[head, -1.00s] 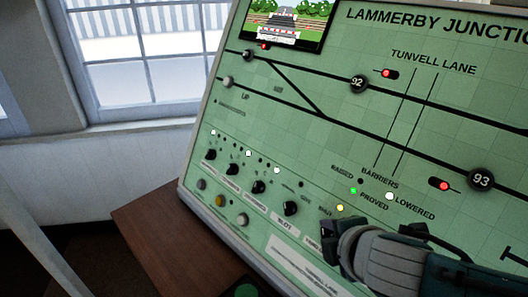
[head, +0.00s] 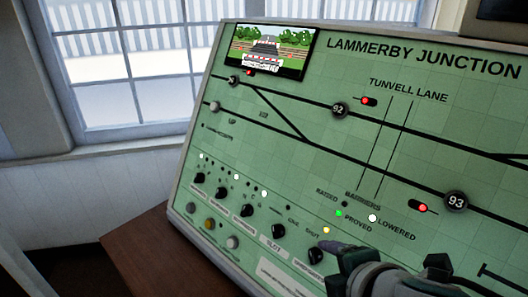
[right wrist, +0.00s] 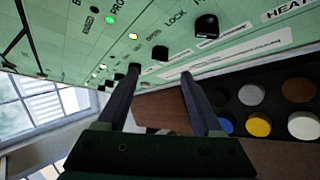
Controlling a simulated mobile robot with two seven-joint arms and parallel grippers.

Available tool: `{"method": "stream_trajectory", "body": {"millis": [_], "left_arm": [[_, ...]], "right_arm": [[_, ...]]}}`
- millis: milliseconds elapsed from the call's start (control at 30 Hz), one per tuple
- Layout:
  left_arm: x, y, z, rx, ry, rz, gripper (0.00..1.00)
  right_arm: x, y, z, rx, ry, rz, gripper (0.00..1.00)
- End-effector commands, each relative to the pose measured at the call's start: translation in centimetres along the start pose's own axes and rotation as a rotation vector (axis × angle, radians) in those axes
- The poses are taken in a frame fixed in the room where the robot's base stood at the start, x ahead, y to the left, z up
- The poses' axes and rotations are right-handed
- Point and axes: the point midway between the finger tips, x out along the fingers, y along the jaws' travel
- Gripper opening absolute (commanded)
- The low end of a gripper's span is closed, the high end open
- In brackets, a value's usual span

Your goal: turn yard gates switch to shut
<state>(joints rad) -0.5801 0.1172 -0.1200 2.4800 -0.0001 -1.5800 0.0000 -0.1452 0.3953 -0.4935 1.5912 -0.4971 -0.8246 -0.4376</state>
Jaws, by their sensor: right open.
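A green signal panel (head: 330,180) carries a row of black rotary switches along its lower left. I cannot read a yard gates label on any of them. A yellow light (head: 326,230) glows by a small word that looks like SHUT. My right gripper (head: 340,270) is at the panel's lower edge, just below that light, and hides part of the row. In the right wrist view, its two fingers (right wrist: 160,74) are apart and empty. A dark switch knob (right wrist: 160,52) shows just beyond and between the fingertips; which way it points is unclear. My left gripper is not in view.
Another dark knob (right wrist: 206,27) sits right of the fingers in the right wrist view. Coloured round buttons (right wrist: 258,126) lie on a dark box nearby. A brown desk (head: 150,250) is under the panel, with a window (head: 125,65) behind left.

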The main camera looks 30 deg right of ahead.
Motion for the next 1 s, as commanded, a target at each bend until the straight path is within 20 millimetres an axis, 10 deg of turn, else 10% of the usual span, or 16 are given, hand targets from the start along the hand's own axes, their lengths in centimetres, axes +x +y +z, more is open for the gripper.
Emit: {"method": "stream_trajectory", "body": {"millis": [767, 1000], "left_arm": [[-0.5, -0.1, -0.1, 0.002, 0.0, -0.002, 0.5], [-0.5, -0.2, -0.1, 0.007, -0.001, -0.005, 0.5]], "right_arm": [[-2.5, 0.0, 0.0, 0.009, -0.001, -0.002, 0.68], [-7.0, -1.4, -0.8, 0.457, -0.039, -0.162, 0.68]]}}
